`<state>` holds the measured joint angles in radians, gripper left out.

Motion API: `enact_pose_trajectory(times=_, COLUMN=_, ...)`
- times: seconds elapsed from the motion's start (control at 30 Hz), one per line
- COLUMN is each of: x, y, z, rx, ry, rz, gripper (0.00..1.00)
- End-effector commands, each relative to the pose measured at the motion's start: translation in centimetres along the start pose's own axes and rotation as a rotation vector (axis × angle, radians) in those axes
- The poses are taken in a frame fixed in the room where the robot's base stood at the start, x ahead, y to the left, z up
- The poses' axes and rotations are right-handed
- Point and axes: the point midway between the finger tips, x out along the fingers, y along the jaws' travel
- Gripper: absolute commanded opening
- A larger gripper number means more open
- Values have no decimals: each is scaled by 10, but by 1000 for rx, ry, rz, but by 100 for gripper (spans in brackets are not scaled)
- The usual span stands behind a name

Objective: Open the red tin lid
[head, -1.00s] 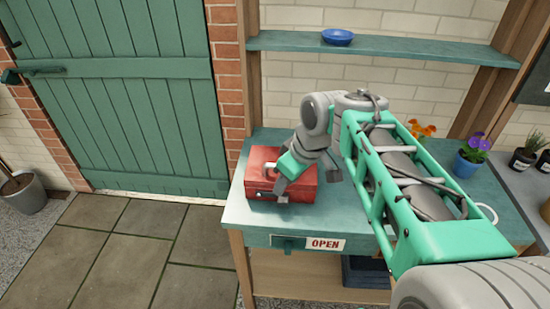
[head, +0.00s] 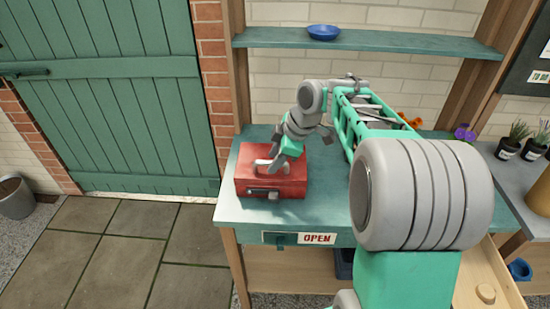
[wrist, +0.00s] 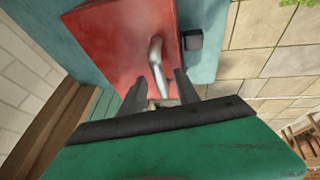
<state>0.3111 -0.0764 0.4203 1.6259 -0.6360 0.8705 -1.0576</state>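The red tin (head: 290,185) stands on the left part of the teal bench, and its lid looks closed. A grey latch (head: 262,193) is on its front face. My gripper (head: 266,166) is over the top of the tin, at the lid's handle. In the wrist view, a silver handle (wrist: 157,66) runs across the red lid (wrist: 115,45). The two dark fingers of my gripper (wrist: 160,90) are apart, one on each side of the handle's near end, with gaps showing. Contact with the handle cannot be told.
The teal bench (head: 232,212) carries an OPEN sign (head: 317,239) on its front. A shelf (head: 400,45) with a blue dish (head: 324,32) is above. Potted plants (head: 508,149) stand at the right. A wooden drawer or tray (head: 480,275) is at the lower right. Paving at left is clear.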

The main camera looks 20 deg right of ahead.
Motion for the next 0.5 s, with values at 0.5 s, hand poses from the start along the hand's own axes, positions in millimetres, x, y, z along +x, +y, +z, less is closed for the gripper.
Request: enact_pose_trajectory(times=0.5, x=0, y=0, z=0, rx=1, ry=0, rz=0, gripper=1)
